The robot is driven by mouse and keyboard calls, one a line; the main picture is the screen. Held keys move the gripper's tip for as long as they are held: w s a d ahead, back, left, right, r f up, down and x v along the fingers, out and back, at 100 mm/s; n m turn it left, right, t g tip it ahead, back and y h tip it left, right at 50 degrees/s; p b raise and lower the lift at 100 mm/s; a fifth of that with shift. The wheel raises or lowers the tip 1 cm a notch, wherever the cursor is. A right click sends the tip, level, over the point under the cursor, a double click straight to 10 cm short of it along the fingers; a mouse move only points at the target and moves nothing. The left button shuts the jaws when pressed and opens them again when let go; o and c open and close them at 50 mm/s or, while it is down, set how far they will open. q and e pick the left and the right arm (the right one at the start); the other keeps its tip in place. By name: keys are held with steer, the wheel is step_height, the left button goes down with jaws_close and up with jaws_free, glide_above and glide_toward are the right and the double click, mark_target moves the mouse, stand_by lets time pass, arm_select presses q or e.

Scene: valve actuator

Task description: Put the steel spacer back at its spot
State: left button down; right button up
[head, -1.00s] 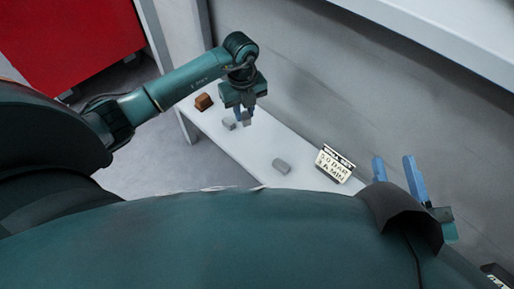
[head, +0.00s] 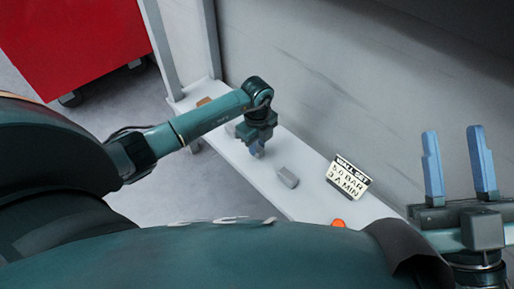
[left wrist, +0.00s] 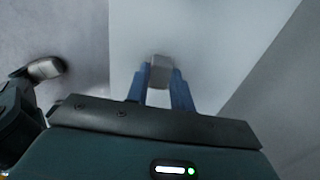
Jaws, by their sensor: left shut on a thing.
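My left gripper (head: 257,151) is over the white bench, pointing down, with its blue fingers shut. In the left wrist view a small grey block (left wrist: 160,70), which looks like the steel spacer, sits between the fingertips (left wrist: 160,80). Whether it touches the bench below cannot be told. In the head view the gripper mostly hides it. A separate grey piece (head: 288,177) lies on the bench to the right of the gripper. Another grey piece (head: 230,131) is partly hidden behind my left arm. My right gripper (head: 460,165) is open and empty at the right.
The narrow white bench (head: 305,205) runs along the grey wall. A brown block (head: 204,101) sits at its far end, and an orange round thing (head: 338,223) near its close end. A sign (head: 350,177) stands at the wall side. A red cabinet (head: 70,40) is at far left.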

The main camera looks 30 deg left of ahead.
arm_select(q)
steer(key=shift+f, duration=0.15)
arm_select(e)
steer(key=shift+r+y, duration=0.2)
steer(key=shift+y, duration=0.1)
arm_select(q)
steer(key=shift+f, duration=0.2)
steer(key=c, duration=1.2)
jaws_free()
steer(key=shift+r, duration=0.3)
step_height(320, 180, up, 12)
steer(key=p, duration=0.6)
arm_select(e)
steer(key=f+m+h, duration=0.1)
steer(key=f+m+g+h, duration=0.1)
steer(key=f+h, duration=0.1)
steer(key=s+f+m+g+h, duration=0.1)
steer(key=f+h, duration=0.1)
steer(key=shift+a+f+m, duration=0.15)
steer(key=shift+f+m, duration=0.05)
steer(key=shift+m, duration=0.2)
